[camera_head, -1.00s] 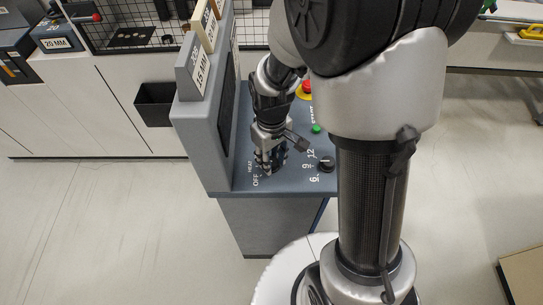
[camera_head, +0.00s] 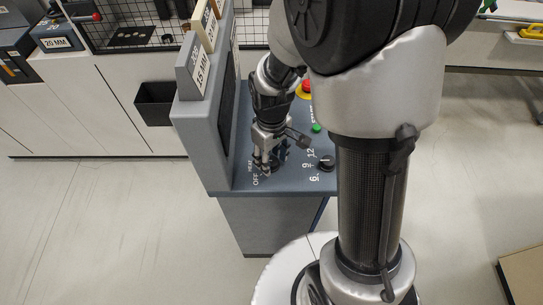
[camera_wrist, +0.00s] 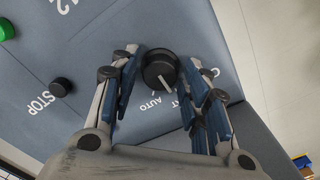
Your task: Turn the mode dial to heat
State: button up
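The mode dial (camera_wrist: 160,68) is a round black knob with a white pointer line in the wrist view. Its pointer is aimed between the AUTO label and a partly covered label ending in "AT". The OFF label is partly hidden by the right finger. My gripper (camera_wrist: 160,62) is open, with one finger on each side of the dial and a visible gap on both sides. In the head view my gripper (camera_head: 268,165) points down at the blue-grey panel (camera_head: 290,183) beside the HEAT and OFF labels, and it hides the dial there.
A second black knob (camera_head: 326,165) with numbers around it sits to the right. A green button (camera_head: 316,129) and a red button (camera_head: 306,87) lie farther back. A black STOP button (camera_wrist: 60,87) shows in the wrist view. The machine's grey upright housing (camera_head: 205,140) stands close on the left.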

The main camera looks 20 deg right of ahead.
aim_at(272, 161)
jog(key=shift+o, duration=0.6)
jog(key=shift+r, duration=0.1)
jog(key=shift+r, duration=0.35)
notch_tip(272, 161, up, 11)
jog(key=s+r+m+t+b, duration=0.1)
jog(key=s+r+m+t, duration=0.1)
jog(key=s, duration=0.5)
jog(key=s+r+m+t+b, duration=0.2)
jog(key=s+r+m, duration=0.1)
jog(key=s, duration=0.5)
jog(key=shift+d+r+t, duration=0.25)
jog(key=shift+r+t, duration=0.05)
jog(key=shift+r, duration=0.4)
jog(key=shift+s, duration=0.1)
jog(key=shift+c, duration=0.3)
